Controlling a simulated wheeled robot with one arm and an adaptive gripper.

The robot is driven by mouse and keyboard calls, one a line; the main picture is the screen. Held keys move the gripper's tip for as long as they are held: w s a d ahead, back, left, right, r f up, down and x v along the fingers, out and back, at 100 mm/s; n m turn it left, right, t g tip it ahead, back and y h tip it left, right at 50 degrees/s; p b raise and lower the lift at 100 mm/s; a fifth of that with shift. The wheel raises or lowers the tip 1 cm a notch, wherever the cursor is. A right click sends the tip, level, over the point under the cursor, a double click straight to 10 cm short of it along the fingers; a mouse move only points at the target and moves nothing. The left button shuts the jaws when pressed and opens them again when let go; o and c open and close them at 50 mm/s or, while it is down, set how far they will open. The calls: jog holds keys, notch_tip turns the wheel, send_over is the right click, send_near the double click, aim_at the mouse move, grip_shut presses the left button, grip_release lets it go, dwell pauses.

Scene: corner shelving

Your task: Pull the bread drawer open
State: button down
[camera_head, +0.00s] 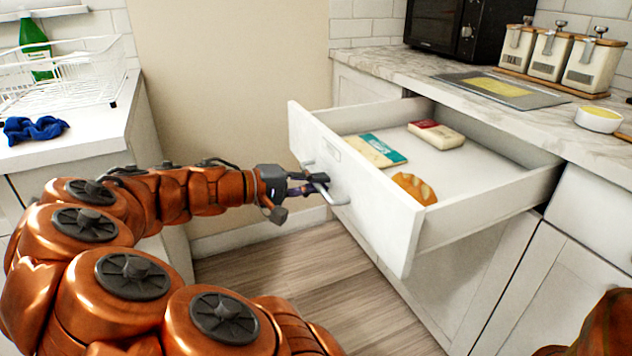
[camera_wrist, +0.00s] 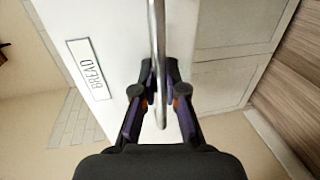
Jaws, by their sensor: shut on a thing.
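The bread drawer (camera_head: 365,205) is white and stands well out from the cabinet under the marble counter. Its front bears a label reading BREAD (camera_wrist: 89,69) in the wrist view. The drawer handle (camera_head: 335,196) is a metal bar on that front; in the wrist view the bar (camera_wrist: 157,50) runs between my fingers. My gripper (camera_head: 318,184) is shut on the handle. Inside the drawer lie a bread loaf (camera_head: 414,188), a pack with a teal and cream wrapper (camera_head: 376,150) and a pack with a red and cream wrapper (camera_head: 437,134).
Canisters (camera_head: 550,53), a black microwave (camera_head: 455,28), a grey board (camera_head: 501,90) and a small yellow-topped bowl (camera_head: 599,119) stand on the counter (camera_head: 400,65). A dish rack (camera_head: 60,75) and a blue cloth (camera_head: 35,129) are on the left counter. Wooden floor (camera_head: 310,270) is clear below the drawer.

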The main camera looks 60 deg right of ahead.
jog(key=c, duration=1.2)
grip_release()
jog(key=v, duration=1.2)
jog(key=shift+r, duration=0.15)
jog(key=s+a+r+n+t+y+p, duration=0.1)
jog(key=s+a+r+t+y+p, duration=0.4)
jog(key=p, duration=1)
jog(key=s+a+r+n+t+y+p, duration=0.1)
jog(key=s+a+r+n+y+p, duration=0.2)
jog(key=a+r+p, duration=0.3)
jog(key=s+a+r+n+t+y+p, duration=0.1)
jog(key=s+a+r+n+y+p, duration=0.2)
jog(key=a+p, duration=1)
jog(key=s+a+r+y, duration=0.1)
jog(key=s+r+y, duration=0.1)
jog(key=s+r, duration=0.1)
jog(key=shift+a+r+p, duration=0.3)
jog(key=shift+r+p, duration=0.1)
jog(key=shift+r, duration=0.4)
